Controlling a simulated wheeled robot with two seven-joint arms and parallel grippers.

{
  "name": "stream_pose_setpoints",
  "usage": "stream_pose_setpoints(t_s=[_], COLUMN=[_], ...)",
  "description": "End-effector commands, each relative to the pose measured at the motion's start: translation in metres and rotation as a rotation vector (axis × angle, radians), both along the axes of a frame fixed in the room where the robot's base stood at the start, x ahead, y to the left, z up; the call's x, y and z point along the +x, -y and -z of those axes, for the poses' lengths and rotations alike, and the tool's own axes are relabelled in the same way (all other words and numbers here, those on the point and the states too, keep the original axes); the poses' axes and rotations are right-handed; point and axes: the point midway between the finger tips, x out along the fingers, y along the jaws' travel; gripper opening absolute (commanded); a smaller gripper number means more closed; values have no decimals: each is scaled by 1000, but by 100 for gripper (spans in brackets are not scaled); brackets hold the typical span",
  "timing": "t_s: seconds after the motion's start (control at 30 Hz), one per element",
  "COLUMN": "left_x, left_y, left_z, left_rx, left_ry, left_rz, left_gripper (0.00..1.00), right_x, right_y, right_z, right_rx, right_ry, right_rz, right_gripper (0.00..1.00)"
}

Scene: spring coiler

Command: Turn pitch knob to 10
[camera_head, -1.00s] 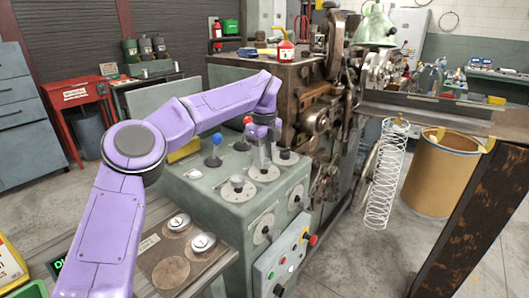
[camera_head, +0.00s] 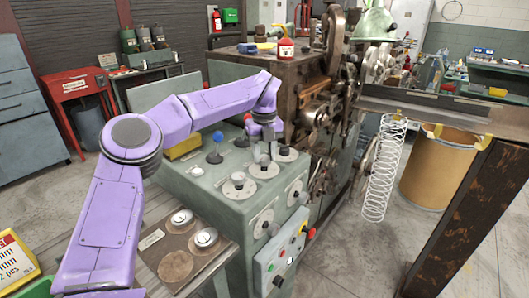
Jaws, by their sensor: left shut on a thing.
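The control cabinet (camera_head: 212,202) is a grey-green box with several knobs on round dials on its sloped top. My left arm reaches over from the left, and my left gripper (camera_head: 265,150) points down at a knob on a pale dial (camera_head: 264,167) near the top's far right. The gripper is shut on this knob; its fingers hide part of it. A grey knob (camera_head: 238,179) on another dial stands nearer, and a dark knob (camera_head: 285,151) stands to the right. The dial markings are too small to read. My right gripper is not in view.
A blue-tipped lever (camera_head: 218,137) and a red-tipped lever (camera_head: 247,118) stand near the gripper. The cabinet's front has more dials and a button panel (camera_head: 281,258). A wooden board (camera_head: 174,266) with round metal pieces lies at the lower left. A wire spring (camera_head: 382,170) hangs at right.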

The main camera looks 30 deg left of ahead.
Motion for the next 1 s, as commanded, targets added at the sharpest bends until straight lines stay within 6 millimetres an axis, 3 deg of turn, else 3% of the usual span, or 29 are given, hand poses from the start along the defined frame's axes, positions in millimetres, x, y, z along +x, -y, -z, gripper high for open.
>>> stream_pose_setpoints(t_s=[0.33, 0.37, 0.43, 0.77, 0.87, 1.0], left_x=[1, 1, 1, 1, 1, 1], left_y=[0, 0, 0, 0, 0, 1], left_z=[-1, -1, -1, -4, -19, -54], left_rx=[1, 1, 1, 1, 2, 2], left_ry=[5, 5, 5, 2, 5, 7], left_rz=[4, 4, 4, 2, 1, 1], left_gripper=[9, 43, 65, 65, 65, 65], right_x=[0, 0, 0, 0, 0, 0], right_y=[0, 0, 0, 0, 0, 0], right_z=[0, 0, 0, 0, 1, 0], right_rx=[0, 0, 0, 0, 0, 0], right_ry=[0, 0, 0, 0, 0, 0], right_rz=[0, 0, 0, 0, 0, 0], right_gripper=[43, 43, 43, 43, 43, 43])
